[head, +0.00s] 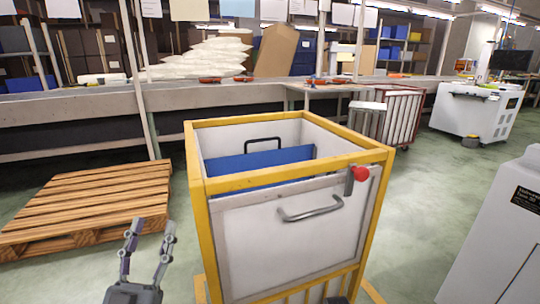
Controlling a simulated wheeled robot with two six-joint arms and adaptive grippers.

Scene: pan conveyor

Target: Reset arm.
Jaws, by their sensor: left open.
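My left gripper (147,246) shows at the bottom left of the head view. Its two fingers point up and stand apart, with only floor between them. It is open and empty, to the left of a yellow-framed cart and apart from it. My right gripper is not clearly in view. A small dark part shows at the bottom edge below the cart, too little to tell what it is.
The yellow-framed cart (262,239) with white panels, a grey handle and a red knob (361,174) stands close in front. A blue panel (258,161) is inside. A wooden pallet (85,205) lies left. A conveyor (200,97) runs behind. A grey cabinet (500,235) stands right.

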